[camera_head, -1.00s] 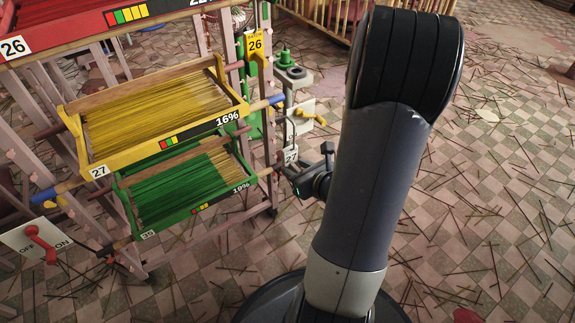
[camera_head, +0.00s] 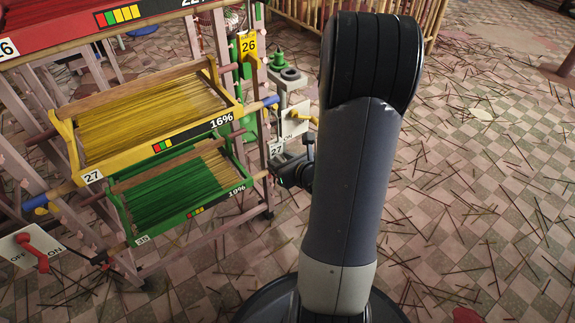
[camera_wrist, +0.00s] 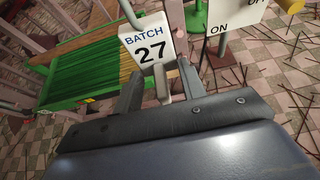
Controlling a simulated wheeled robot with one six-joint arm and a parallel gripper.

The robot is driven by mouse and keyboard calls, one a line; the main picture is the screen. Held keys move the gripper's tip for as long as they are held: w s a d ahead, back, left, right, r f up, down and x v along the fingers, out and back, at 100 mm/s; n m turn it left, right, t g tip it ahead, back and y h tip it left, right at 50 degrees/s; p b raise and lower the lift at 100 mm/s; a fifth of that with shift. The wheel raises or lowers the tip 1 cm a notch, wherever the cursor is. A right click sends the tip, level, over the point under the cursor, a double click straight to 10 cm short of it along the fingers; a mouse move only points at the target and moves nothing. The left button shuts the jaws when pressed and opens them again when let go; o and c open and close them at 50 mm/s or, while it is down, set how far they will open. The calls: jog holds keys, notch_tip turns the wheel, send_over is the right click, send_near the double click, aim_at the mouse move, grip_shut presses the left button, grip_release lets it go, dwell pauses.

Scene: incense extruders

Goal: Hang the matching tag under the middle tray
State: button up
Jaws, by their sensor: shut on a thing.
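The middle tray (camera_head: 150,105) is yellow, holds yellow incense sticks and carries a "27" label and a 16% strip. It sits on the rack between a red tray above and a green tray below. My gripper (camera_head: 278,165) is just right of the green tray's end, lower than the yellow tray. It is shut on a white tag; in the wrist view the fingers (camera_wrist: 160,88) hold its lower part. The tag (camera_wrist: 152,45) reads "BATCH 27" and stands upright, slightly tilted. A grey bar or hook shows at its top; whether it is attached is unclear.
The green tray (camera_head: 180,190) reads 19%. The red tray (camera_head: 75,32) is at upper left. A yellow tag (camera_head: 248,45) marked 26 hangs at the rack's right. An ON/OFF board with a red lever (camera_head: 38,255) stands lower left. Sticks litter the tiled floor at right.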

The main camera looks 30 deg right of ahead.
jog(key=shift+w+r+b+x, duration=0.15)
jog(key=shift+r+x, duration=0.15)
jog(key=shift+x, duration=1.3)
jog(key=shift+w+r+b+x, duration=0.15)
jog(key=shift+r+x, duration=0.1)
jog(key=shift+x, duration=1.35)
jog(key=shift+w+r+b+x, duration=0.1)
jog(key=shift+r+x, duration=0.2)
jog(key=shift+x, duration=1.3)
jog(key=o, duration=1.4)
jog(key=shift+s+d+b, duration=0.15)
jog(key=shift+s+b, duration=0.55)
jog(key=shift+s, duration=3.8)
jog(key=shift+w, duration=0.15)
